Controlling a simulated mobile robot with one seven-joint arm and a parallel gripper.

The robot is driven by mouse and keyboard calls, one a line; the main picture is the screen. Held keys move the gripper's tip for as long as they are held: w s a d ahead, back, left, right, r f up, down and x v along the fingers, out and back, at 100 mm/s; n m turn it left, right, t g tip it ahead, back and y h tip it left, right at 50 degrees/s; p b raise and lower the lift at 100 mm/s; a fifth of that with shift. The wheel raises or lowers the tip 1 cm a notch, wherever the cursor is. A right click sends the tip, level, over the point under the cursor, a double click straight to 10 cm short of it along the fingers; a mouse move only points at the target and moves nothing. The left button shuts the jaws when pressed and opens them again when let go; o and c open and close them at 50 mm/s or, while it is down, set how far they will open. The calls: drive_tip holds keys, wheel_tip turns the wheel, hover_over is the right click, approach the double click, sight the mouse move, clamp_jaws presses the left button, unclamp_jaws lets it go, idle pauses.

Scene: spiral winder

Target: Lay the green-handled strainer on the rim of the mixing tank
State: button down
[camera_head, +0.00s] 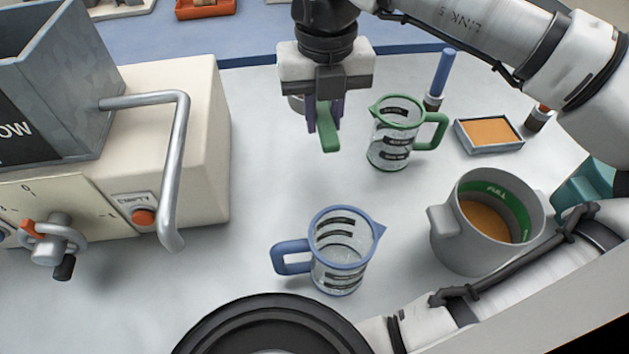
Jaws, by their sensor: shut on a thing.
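My gripper (325,125) is in the upper middle, pointing down, its purple fingers shut on the green handle (329,135) of the strainer. A bit of grey rim shows behind the fingers on the left; I cannot tell if it is the strainer's bowl. The rest of the strainer is hidden behind my gripper. No vessel is plainly marked as the mixing tank. A round grey pot (447,243) with a green "FULL" band and orange-brown contents stands at the right. A large grey square hopper (60,75) sits on the cream machine at the left.
A green-rimmed measuring jug (390,150) stands just right of my gripper. A blue-handled jug (340,260) stands in front. An orange-filled tray (489,133) and a blue-handled tool (440,75) are at the right. A bent metal pipe (178,150) juts from the machine.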

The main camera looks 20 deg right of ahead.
wheel_tip(320, 180, down, 14)
drive_tip(key=b, duration=0.7)
drive_tip(key=shift+f, duration=0.25)
drive_tip(key=shift+b, duration=0.35)
drive_tip(key=shift+f, duration=0.2)
drive_tip(key=c, duration=1.3)
unclamp_jaws()
drive_tip(key=shift+o, duration=0.2)
drive_tip(key=shift+r, duration=0.2)
